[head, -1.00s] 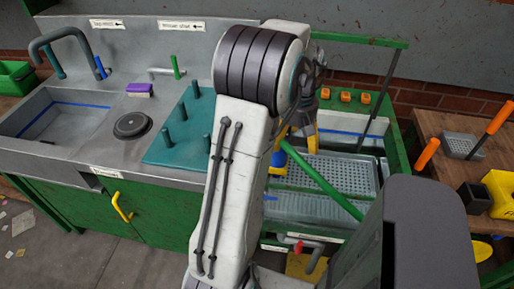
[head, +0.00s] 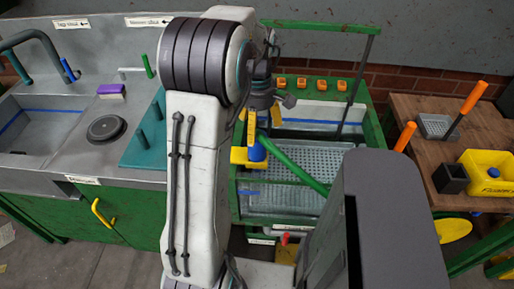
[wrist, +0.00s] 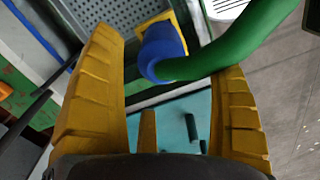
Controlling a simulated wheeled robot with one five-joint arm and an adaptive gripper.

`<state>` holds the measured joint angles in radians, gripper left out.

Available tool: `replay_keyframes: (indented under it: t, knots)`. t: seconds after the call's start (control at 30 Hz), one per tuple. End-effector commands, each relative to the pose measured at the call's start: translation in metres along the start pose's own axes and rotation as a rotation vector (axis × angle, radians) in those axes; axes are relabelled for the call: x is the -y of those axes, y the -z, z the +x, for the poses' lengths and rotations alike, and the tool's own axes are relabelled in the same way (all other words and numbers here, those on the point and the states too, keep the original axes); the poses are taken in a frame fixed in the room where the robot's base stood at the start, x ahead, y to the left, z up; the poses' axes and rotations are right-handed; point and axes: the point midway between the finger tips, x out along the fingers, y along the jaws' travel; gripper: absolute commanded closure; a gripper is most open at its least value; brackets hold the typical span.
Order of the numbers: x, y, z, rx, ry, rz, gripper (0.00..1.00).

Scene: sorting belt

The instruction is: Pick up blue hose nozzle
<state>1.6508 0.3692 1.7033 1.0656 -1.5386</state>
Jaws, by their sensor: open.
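The blue hose nozzle (head: 257,151) sits at the end of a thick green hose (head: 295,165), by the left side of the wash basin. In the wrist view the blue nozzle (wrist: 158,52) shows against a yellow piece (wrist: 181,22), with the green hose curving off to the upper right. My gripper (head: 263,120) has yellow fingers and is open, just above the nozzle in the head view. In the wrist view my gripper (wrist: 165,55) has its fingers spread to either side of the nozzle, with gaps on both sides and nothing held.
A grated basin (head: 310,172) with a green frame lies around the hose. Orange blocks (head: 311,85) line its back ledge. A teal pegboard (head: 145,145) and sink counter (head: 50,165) stand left. A wooden table (head: 470,165) with a yellow container (head: 487,172) is right.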

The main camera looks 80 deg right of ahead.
Motion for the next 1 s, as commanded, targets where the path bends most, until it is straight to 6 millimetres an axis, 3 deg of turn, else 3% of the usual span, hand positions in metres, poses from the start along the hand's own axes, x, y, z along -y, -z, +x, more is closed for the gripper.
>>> replay_keyframes:
  t: [0.37,0.7,1.0]
  knots:
    - [0.001,0.000,0.026,0.000,0.004,-0.023,0.18]
    - [0.003,0.000,0.065,0.000,0.003,-0.022,0.18]
    - [0.003,0.000,0.073,0.000,0.000,-0.022,0.18]
